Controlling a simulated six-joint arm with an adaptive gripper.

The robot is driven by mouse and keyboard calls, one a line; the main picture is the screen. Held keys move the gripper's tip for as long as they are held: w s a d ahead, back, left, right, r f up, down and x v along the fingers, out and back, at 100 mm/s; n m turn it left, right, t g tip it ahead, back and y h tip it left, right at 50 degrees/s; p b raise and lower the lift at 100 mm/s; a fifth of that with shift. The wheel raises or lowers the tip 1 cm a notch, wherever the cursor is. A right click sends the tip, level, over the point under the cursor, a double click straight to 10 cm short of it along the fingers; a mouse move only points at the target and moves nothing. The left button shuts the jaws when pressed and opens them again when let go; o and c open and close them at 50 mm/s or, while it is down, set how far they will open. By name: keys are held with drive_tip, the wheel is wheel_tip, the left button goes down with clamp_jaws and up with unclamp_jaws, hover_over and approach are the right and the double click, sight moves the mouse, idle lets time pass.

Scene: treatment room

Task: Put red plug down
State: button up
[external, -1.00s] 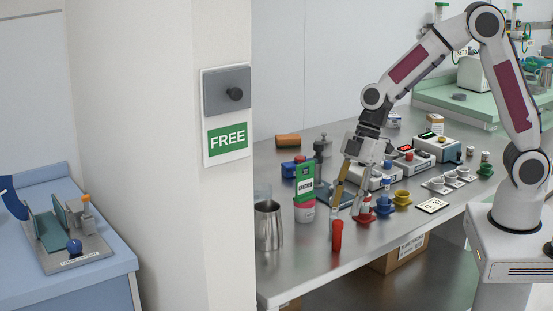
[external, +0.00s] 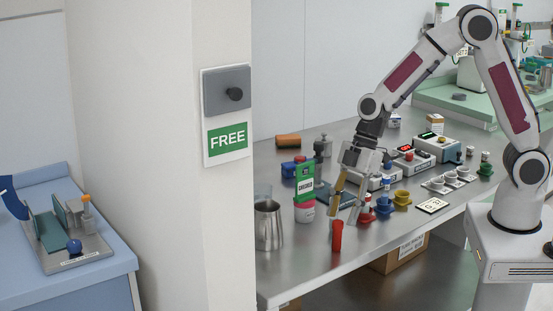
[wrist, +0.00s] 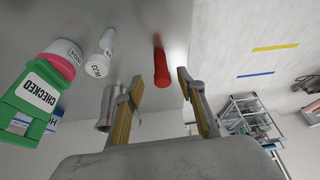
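The red plug (external: 337,236) stands upright near the front edge of the metal table. It also shows in the wrist view (wrist: 161,66), between the lines of my two fingers, with a gap on each side. My gripper (wrist: 160,84) is open, and neither finger is seen touching the plug. In the external view my gripper (external: 346,208) is tilted just above and behind the plug. How far the fingertips reach around it cannot be told there.
A metal cup (external: 268,228), a pink-and-white jar (external: 305,213) and a green CHECKED box (external: 305,178) stand left of the plug. Blue (external: 383,204) and yellow cups (external: 402,198) and a white card (external: 432,205) lie right. The table front beside the plug is clear.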

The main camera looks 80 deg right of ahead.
sight(340, 221)
drive_tip(key=shift+a+f, duration=0.1)
drive_tip(key=shift+f, duration=0.05)
drive_tip(key=shift+x, duration=2.45)
drive_tip(key=shift+a, duration=0.15)
drive_tip(key=c, duration=0.7)
drive_tip(key=shift+c, duration=0.5)
drive_tip(key=shift+r, duration=5.1)
